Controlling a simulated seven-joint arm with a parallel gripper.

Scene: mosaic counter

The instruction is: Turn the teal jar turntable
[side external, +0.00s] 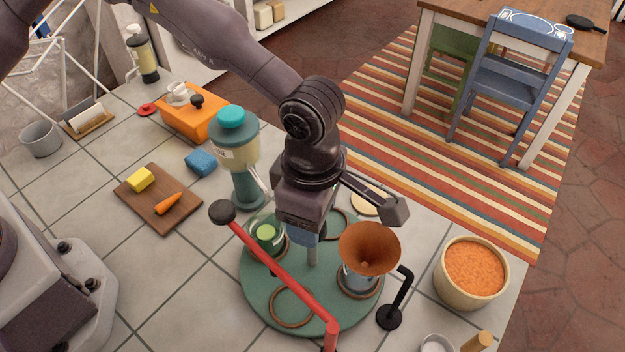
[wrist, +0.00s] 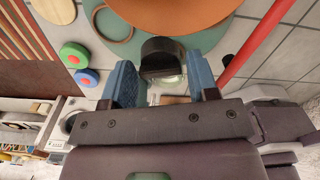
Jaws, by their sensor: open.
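The teal jar turntable (side external: 262,288) is a round disc on the tiled counter in the side view; part of it shows at the top of the wrist view (wrist: 212,36). It carries a jar with an orange-brown funnel (side external: 369,247), a jar with green contents (side external: 267,234), and brown rings (side external: 290,308). My gripper (side external: 306,243) points down over the turntable's middle, its fingers partly hidden. In the wrist view my gripper (wrist: 162,84) has its blue fingers apart, with a dark, rounded piece (wrist: 162,56) showing between them. I cannot tell whether they touch it.
A red bar (side external: 280,278) with a black knob crosses in front of the turntable. A dark bent post (side external: 395,298) stands at its right edge, near a tub of orange food (side external: 472,269). A teal-lidded dispenser (side external: 235,155) stands behind left. A cutting board (side external: 158,198) lies farther left.

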